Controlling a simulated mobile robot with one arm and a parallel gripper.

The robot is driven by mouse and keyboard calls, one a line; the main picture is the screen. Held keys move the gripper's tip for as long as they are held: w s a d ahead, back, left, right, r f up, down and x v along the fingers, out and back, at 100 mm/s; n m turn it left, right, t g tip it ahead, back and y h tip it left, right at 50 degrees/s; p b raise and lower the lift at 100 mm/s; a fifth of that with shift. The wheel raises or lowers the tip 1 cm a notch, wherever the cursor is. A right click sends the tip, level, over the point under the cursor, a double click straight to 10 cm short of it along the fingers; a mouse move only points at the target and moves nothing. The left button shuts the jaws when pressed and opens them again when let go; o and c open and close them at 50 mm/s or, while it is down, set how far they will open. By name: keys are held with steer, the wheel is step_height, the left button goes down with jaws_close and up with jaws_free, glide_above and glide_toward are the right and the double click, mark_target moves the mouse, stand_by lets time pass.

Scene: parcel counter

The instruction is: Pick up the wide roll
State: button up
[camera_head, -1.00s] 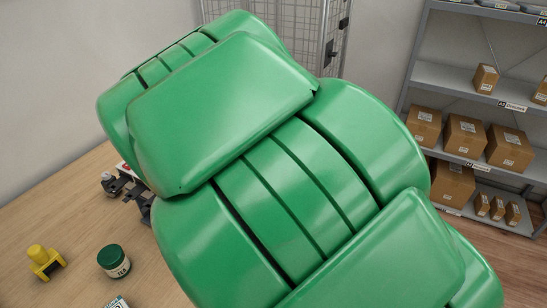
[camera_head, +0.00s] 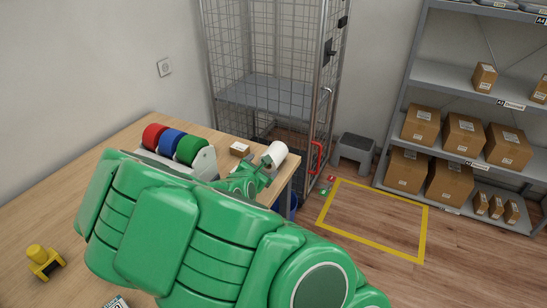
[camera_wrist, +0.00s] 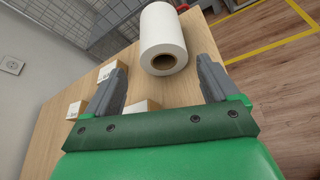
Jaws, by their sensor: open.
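The wide roll (camera_wrist: 161,28) is a white cylinder with a brown hollow core. It appears to lie on its side near the far end of the wooden counter, its core end facing my gripper. In the head view, the white roll (camera_head: 277,152) shows just beyond my green wrist. My gripper (camera_wrist: 161,65) is open, with nothing between its grey fingers. In the wrist view, the fingers are apart to either side of the roll's near end, and the roll appears ahead of them. The fingertips are hard to make out in the head view.
A holder with red, blue and green rolls (camera_head: 172,142) stands on the counter (camera_head: 40,205), left of my gripper. A small carton (camera_head: 240,148) is close to the white roll. A wire cage (camera_head: 270,80) stands behind the counter end. A yellow object (camera_head: 44,262) is at front left.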

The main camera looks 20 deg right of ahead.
mark_target(274, 156)
steer(key=shift+x, duration=3.9)
steer(key=shift+s+d+f, duration=0.1)
steer(key=shift+s+f, duration=0.05)
steer(key=shift+c, duration=0.3)
steer(key=c, duration=0.9)
